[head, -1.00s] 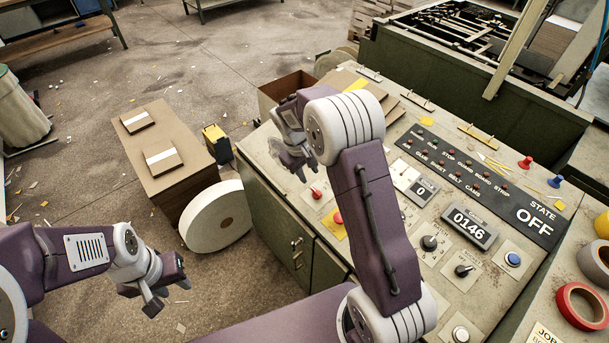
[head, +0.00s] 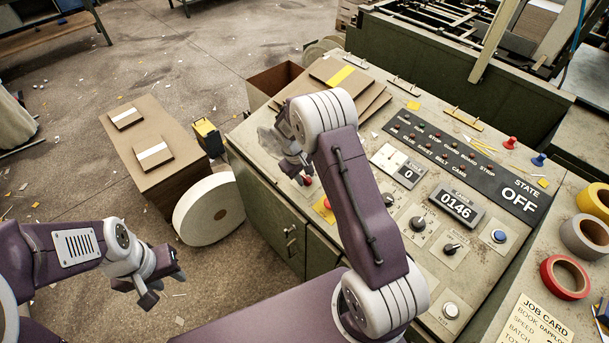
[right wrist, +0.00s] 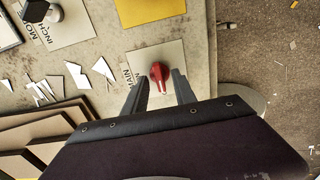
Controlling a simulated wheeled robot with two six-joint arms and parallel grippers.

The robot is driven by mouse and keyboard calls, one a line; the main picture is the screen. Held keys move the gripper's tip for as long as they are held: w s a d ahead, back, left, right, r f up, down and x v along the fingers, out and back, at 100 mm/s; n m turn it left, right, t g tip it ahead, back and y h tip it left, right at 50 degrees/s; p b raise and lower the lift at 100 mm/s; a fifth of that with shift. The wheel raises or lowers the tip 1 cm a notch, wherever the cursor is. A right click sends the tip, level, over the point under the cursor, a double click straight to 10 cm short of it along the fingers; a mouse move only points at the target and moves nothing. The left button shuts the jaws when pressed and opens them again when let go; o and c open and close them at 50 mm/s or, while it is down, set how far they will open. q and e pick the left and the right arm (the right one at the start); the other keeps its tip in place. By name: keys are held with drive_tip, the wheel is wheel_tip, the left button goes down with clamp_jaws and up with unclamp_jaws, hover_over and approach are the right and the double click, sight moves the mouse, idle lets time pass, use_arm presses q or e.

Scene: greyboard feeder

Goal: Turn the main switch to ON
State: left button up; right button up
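The main switch is a red knob (right wrist: 160,72) with a white pointer mark, on a pale plate partly reading "MAIN" in the right wrist view. In the head view the red knob (head: 307,181) shows just below my right gripper (head: 293,171). My right gripper (right wrist: 158,86) is open, with one finger on each side of the knob's near end; I cannot tell whether they touch it. The state display (head: 519,200) reads OFF. My left gripper (head: 150,285) is open and empty, over the floor away from the panel.
A red button on a yellow plate (head: 324,212) is close to the main switch. Brown boards (right wrist: 40,140) lie on the console beside my right gripper. Black knobs (head: 417,223), a counter (head: 457,205) and a blue button (head: 499,236) are further right.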

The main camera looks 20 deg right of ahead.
clamp_jaws()
drive_tip(key=m+b, duration=0.2)
drive_tip(key=shift+m, duration=0.4)
drive_tip(key=m+b, duration=0.2)
drive_tip(key=m, duration=0.1)
drive_tip(key=shift+d+m, duration=0.1)
drive_tip(key=shift+m, duration=0.2)
drive_tip(key=m+b, duration=0.3)
drive_tip(key=m, duration=0.3)
drive_tip(key=m+b, duration=0.2)
drive_tip(key=m, duration=0.3)
drive_tip(key=shift+d+r, duration=0.1)
drive_tip(key=shift+m, duration=0.4)
